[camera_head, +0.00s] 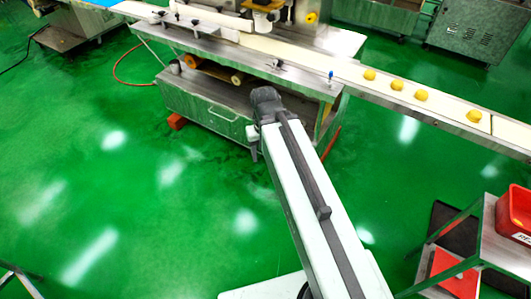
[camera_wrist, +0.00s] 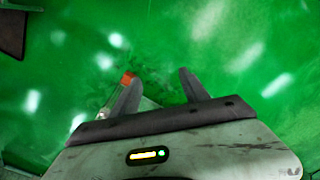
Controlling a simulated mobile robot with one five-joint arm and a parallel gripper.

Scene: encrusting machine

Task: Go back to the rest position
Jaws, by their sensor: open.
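My gripper (camera_wrist: 158,75) shows in the wrist view with its two dark fingers spread apart. It is open, and nothing is held between the fingers. Green floor lies beyond the fingertips. In the head view my arm reaches up from the bottom toward the front of the encrusting machine (camera_head: 215,112). The fingers cannot be made out in the head view.
Several yellow dough balls (camera_head: 397,85) sit on the conveyor (camera_head: 450,103) at right. A metal stand (camera_head: 484,235) with a red bin (camera_head: 515,213) is at lower right. A red foot (camera_head: 177,121) shows under the machine. Floor at left (camera_head: 90,190) is clear.

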